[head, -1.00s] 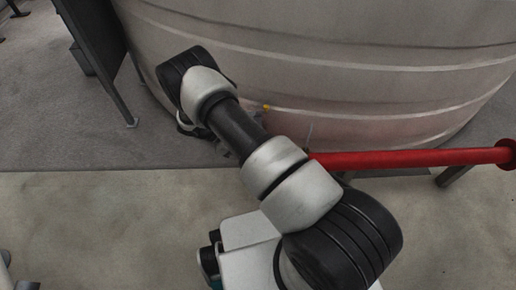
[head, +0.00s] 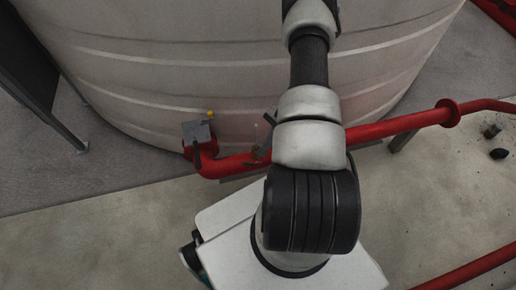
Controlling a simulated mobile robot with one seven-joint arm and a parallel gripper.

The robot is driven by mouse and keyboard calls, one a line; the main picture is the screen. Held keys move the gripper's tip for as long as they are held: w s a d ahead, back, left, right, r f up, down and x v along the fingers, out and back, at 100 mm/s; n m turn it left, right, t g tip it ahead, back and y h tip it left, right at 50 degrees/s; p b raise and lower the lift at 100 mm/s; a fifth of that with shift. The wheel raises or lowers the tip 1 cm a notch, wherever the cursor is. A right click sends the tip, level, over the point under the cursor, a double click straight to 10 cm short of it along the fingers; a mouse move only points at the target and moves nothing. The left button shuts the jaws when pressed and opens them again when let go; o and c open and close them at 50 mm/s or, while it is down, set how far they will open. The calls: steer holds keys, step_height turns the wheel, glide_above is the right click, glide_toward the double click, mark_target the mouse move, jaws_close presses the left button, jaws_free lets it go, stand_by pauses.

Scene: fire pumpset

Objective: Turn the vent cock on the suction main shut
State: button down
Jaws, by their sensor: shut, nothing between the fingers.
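The red suction main (head: 229,166) leaves the tank near its base, bends, and runs right behind my arm. A small brass-coloured fitting (head: 256,153) sits on top of the main just left of my arm and looks like the vent cock. A thin upright piece shows above it, and a short dark grey piece beside it partly meets my arm's outline. The fitting is too small to tell how its handle is turned. My arm reaches up past the top edge, so my gripper is out of view.
A grey box (head: 197,133) with a yellow knob (head: 211,114) stands on the pipe at the tank outlet. The large pale tank (head: 150,75) fills the back. Another red pipe (head: 470,272) crosses the lower right. Dark loose pieces (head: 497,154) lie on the floor at right.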

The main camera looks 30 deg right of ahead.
steer(key=d+m+t, duration=0.3)
steer(key=d+m, duration=0.1)
steer(key=d, duration=0.1)
steer(key=m+b, duration=0.1)
steer(key=b, duration=0.1)
glide_toward(255, 164)
steer(key=a+f, duration=0.1)
steer(key=a, duration=0.1)
steer(key=w+a+f, duration=0.1)
steer(key=a, duration=0.1)
steer(key=a+f, duration=0.1)
steer(key=a, duration=0.1)
steer(key=shift+w+f, duration=0.2)
steer(key=shift+w, duration=0.15)
